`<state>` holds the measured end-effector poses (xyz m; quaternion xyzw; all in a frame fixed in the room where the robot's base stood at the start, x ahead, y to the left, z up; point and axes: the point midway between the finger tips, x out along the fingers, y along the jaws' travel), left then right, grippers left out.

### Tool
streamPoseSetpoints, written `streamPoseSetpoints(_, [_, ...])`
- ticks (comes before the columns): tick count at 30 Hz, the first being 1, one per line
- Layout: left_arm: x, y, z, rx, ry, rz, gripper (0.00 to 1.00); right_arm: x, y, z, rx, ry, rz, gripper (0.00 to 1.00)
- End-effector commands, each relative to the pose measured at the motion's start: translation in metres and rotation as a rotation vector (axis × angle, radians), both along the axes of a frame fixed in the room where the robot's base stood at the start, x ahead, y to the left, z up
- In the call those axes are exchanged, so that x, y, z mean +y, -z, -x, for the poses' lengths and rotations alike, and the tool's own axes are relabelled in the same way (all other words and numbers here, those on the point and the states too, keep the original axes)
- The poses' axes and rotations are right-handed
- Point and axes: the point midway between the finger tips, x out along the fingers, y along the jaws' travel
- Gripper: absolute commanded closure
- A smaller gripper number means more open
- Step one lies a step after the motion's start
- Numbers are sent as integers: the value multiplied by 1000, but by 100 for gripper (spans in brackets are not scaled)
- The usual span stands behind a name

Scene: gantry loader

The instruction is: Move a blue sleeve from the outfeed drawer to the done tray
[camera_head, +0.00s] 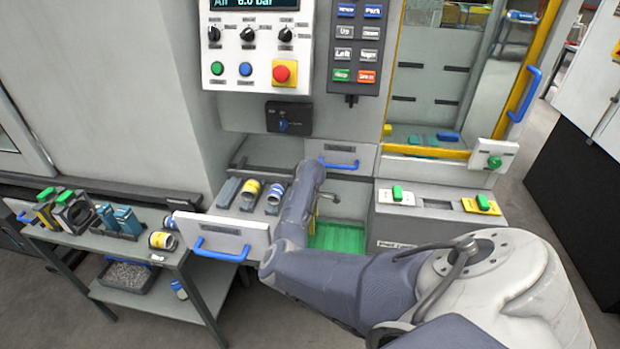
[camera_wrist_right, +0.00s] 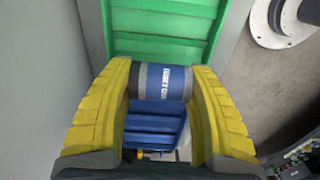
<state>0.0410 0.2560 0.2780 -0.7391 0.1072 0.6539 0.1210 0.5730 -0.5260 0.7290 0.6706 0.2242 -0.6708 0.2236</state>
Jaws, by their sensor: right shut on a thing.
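My right gripper (camera_wrist_right: 162,88) is shut on a blue sleeve (camera_wrist_right: 162,82) with grey ends and a printed label. The sleeve lies crosswise between the yellow fingers. Beyond it is a green ribbed tray (camera_wrist_right: 165,30), also seen in the head view (camera_head: 337,238). In the head view my right arm crosses in front and hides most of the gripper and the held sleeve. An open drawer with a white front (camera_head: 218,230) is left of the arm. It holds a yellow-banded sleeve (camera_head: 250,189) and a blue-banded sleeve (camera_head: 275,193). My left gripper is not in view.
A blue ribbed surface (camera_wrist_right: 152,128) shows below the held sleeve. A side cart (camera_head: 160,262) at left carries holders and a yellow-banded sleeve (camera_head: 162,241). A control panel (camera_head: 255,55) rises behind.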

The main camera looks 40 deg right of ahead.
Motion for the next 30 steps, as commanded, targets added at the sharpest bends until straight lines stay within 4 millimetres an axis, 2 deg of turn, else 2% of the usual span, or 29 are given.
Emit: streamPoseSetpoints(30, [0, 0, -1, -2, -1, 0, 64, -1, 63, 0, 0, 2, 0, 83])
